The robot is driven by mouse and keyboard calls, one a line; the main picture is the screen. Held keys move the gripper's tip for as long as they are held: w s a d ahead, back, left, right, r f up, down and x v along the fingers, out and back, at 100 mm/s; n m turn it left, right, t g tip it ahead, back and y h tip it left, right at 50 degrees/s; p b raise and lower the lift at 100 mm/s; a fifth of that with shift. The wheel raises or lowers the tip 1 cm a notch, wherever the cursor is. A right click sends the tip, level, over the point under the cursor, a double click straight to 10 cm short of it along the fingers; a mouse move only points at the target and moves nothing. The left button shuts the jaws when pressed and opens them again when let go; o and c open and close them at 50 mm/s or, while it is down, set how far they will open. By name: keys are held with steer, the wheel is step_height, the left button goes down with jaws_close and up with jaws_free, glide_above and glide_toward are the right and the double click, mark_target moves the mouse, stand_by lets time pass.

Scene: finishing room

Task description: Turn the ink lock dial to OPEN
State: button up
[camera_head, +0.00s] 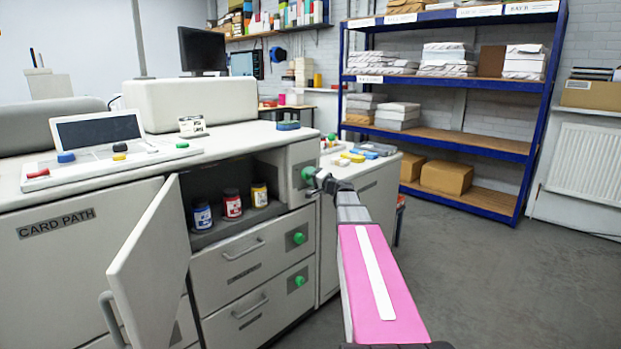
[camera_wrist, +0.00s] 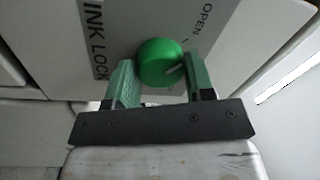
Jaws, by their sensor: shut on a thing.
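The ink lock dial is a round green knob (camera_wrist: 158,60) on a pale grey panel, between the words INK LOCK (camera_wrist: 97,40) on the left and OPEN (camera_wrist: 207,18) at upper right in the wrist view. A pale mark shows on the knob's lower right side; the near finger partly crowds it, so its exact pointing is hard to read. My gripper (camera_wrist: 160,82) is shut on the dial, one green finger on each side. In the head view, my gripper (camera_head: 318,181) meets the dial (camera_head: 307,175) on the cabinet's right-hand panel.
Left of the dial, a cabinet door (camera_head: 150,265) stands open, showing blue, red and yellow ink jars (camera_head: 232,204). Two drawers (camera_head: 255,251) with green knobs lie below. A blue shelf rack (camera_head: 440,138) stands behind. The floor (camera_head: 500,270) at right is clear.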

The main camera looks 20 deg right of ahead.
stand_by(0.4)
steer(key=o, duration=0.9)
steer(key=shift+s, duration=0.15)
steer(key=v, duration=1)
steer(key=shift+s+d, duration=0.2)
steer(key=shift+s, duration=0.05)
steer(key=s+a+f+n+g+h, duration=0.1)
steer(key=s+a+f+n+g, duration=0.1)
steer(key=s+a+f+g, duration=0.55)
steer(key=s+a+f+n+g+h, duration=0.1)
steer(key=s+a+f+n+g, duration=0.15)
steer(key=a+f, duration=0.85)
steer(key=s+f+g+h, duration=0.2)
steer(key=s+f, duration=0.2)
steer(key=s, duration=0.1)
steer(key=s+f+n+g+h, duration=0.1)
steer(key=s+f+g+h, duration=0.1)
steer(key=s+f+h, duration=0.1)
steer(key=s+f+n+g+h, duration=0.1)
steer(key=s+f+g+h, duration=0.1)
steer(key=s+f, duration=0.3)
steer(key=shift+s+a+n+h, duration=0.15)
steer(key=shift+s+h, duration=0.05)
steer(key=shift+s, duration=0.5)
steer(key=shift+s+a+n+h, duration=0.1)
steer(key=shift+s+a+h, duration=0.1)
steer(key=shift+s, duration=0.5)
